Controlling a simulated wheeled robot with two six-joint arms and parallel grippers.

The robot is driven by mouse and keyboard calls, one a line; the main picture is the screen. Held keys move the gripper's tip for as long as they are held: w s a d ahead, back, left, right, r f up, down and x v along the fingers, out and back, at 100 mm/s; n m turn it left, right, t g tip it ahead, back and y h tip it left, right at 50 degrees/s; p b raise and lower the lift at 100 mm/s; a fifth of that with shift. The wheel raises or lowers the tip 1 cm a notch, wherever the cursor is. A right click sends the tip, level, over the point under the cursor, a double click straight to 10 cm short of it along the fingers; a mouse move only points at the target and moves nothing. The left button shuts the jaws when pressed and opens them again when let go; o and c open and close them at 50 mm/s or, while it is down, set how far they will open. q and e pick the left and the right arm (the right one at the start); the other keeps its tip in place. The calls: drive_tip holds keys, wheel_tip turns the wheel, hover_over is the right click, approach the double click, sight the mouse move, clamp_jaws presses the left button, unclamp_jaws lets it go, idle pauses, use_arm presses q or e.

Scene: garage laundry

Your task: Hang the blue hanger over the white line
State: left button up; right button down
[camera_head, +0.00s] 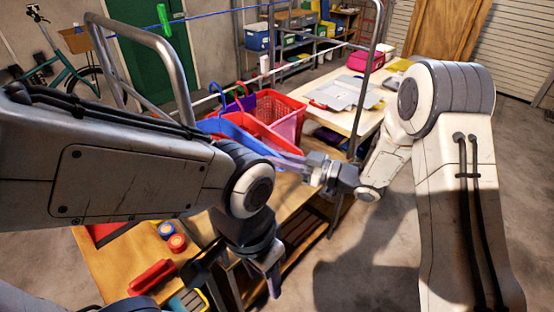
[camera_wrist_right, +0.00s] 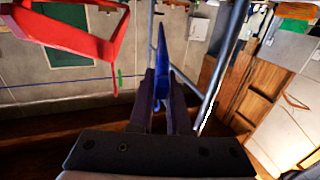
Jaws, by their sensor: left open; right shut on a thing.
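The blue hanger (camera_head: 236,132) is in the middle of the head view, its hook up near the white line (camera_head: 305,62). I cannot tell whether the hook touches the line. My right gripper (camera_head: 312,168) is shut on the hanger's right end. In the right wrist view the blue hanger (camera_wrist_right: 162,58) rises from between the right fingers (camera_wrist_right: 160,100). My left gripper (camera_head: 272,278) is open and empty, low over the front of the bench, well below the hanger. My left forearm hides part of the area left of the hanger.
A red hanger (camera_head: 262,128) and a purple hanger (camera_head: 238,103) are close beside the blue one. A red basket (camera_head: 281,108) stands behind. A metal rack frame (camera_head: 172,55) carries a blue line (camera_head: 205,14) with a green clip (camera_head: 164,20). Tools lie on the bench (camera_head: 122,262).

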sight(267, 153)
drive_tip(key=shift+w+a+r, duration=0.1)
drive_tip(key=shift+a+r, duration=0.05)
drive_tip(key=shift+a, duration=0.05)
drive_tip(key=shift+w+a+b, duration=0.3)
drive_tip(key=shift+w+a, duration=0.55)
drive_tip(key=shift+a, duration=0.2)
drive_tip(key=shift+w+a+f+b, duration=0.1)
drive_tip(key=shift+f+b, duration=0.25)
drive_tip(key=shift+f, duration=0.05)
drive_tip(key=shift+f+b, duration=1.4)
drive_tip(key=shift+f, duration=0.25)
drive_tip(key=c, duration=0.8)
unclamp_jaws()
